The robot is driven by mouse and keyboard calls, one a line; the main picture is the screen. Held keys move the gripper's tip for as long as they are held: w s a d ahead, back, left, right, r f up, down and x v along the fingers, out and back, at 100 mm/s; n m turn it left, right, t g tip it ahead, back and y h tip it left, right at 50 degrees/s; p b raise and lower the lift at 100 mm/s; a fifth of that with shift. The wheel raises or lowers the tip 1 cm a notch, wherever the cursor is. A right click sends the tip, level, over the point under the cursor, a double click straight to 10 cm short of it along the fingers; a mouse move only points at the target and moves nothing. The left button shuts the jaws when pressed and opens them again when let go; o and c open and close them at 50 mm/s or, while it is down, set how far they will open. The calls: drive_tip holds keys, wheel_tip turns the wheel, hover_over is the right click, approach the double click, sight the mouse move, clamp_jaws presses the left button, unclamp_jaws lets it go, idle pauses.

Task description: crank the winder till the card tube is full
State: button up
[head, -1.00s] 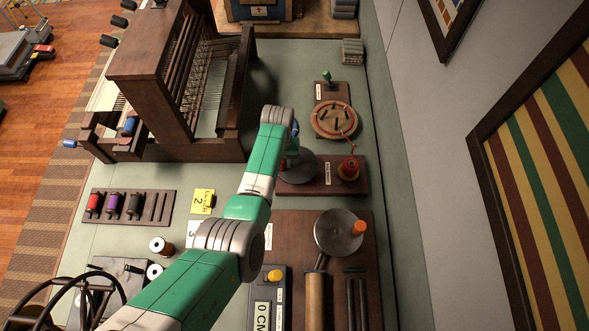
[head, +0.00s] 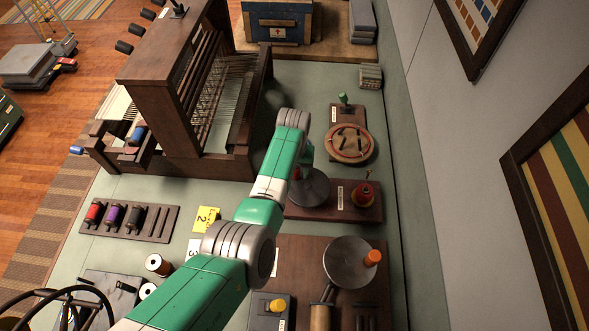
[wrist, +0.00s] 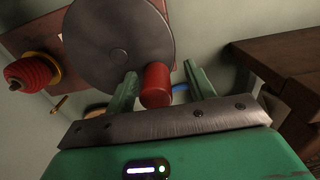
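The winder has a grey metal disc (head: 309,187) on a dark wooden board. Its red crank knob (wrist: 156,86) stands up from the disc's edge. A red-wound spool (head: 363,196), seemingly the card tube, stands on the board right of the disc. In the wrist view the spool (wrist: 32,72) is at the left, thick with red yarn above a yellow rim. My gripper (wrist: 159,70) has its green fingers on either side of the knob, with gaps showing, so it looks open. In the head view my arm hides most of the gripper.
A round wooden holder (head: 349,144) and a green knob (head: 344,99) lie beyond the winder. Nearer is a larger disc (head: 348,264) with an orange knob. A loom (head: 190,70) stands left, and the wall runs close along the right.

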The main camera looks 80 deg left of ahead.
drive_tip(key=shift+o, duration=0.4)
drive_tip(key=shift+w, duration=0.1)
wheel_tip(320, 180, up, 9)
drive_tip(key=p, duration=0.8)
drive_tip(key=shift+r, duration=0.1)
